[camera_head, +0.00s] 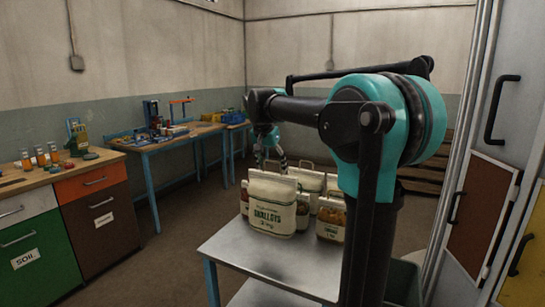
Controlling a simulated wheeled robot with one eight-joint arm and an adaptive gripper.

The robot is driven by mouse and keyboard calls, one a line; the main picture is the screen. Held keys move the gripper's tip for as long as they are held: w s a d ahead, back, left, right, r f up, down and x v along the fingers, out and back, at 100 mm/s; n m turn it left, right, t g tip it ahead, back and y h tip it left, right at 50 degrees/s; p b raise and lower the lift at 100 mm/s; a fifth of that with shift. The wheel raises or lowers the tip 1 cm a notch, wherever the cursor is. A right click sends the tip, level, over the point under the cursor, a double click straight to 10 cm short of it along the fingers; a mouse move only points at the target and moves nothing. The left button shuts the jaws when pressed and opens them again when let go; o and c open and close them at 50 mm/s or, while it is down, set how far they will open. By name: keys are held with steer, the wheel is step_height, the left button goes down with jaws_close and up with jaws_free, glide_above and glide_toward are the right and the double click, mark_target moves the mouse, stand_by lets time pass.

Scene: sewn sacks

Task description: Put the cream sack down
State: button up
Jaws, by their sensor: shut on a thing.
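A large cream sack (271,208) with dark green lettering "SHALLOTS 3 kg" is upright at the left of the group over the grey metal table (265,262). My gripper (271,162) comes down from above at the sack's top edge and is shut on it. The fingertips are partly hidden behind the sack top. The sack's base is at the tabletop; I cannot tell whether it touches or hangs just above.
Several other cream sacks stand close behind and right of it, one with orange-brown contents showing (331,218). The table's front strip is bare. A blue-legged workbench (165,142) and drawer cabinets (100,219) stand left. A tall metal cabinet (480,190) stands right.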

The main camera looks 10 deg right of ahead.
mark_target(272, 195)
steer(key=shift+f, duration=5.85)
steer(key=o, duration=1.9)
steer(key=shift+f, duration=0.1)
steer(key=v, duration=1.2)
steer(key=s+d+f+n+y, duration=0.1)
steer(key=s+d+f+n, duration=0.1)
steer(key=s+f, duration=0.7)
steer(key=s+d+f+n, duration=0.2)
steer(key=s+f, duration=0.6)
steer(key=f, duration=0.2)
steer(key=s+d+f+n+y, duration=0.1)
steer(key=s+d+f+n, duration=0.2)
steer(key=s+f, duration=0.6)
steer(key=shift+s+f+t+y, duration=0.3)
steer(key=shift+s+f, duration=0.05)
steer(key=shift+f, duration=0.35)
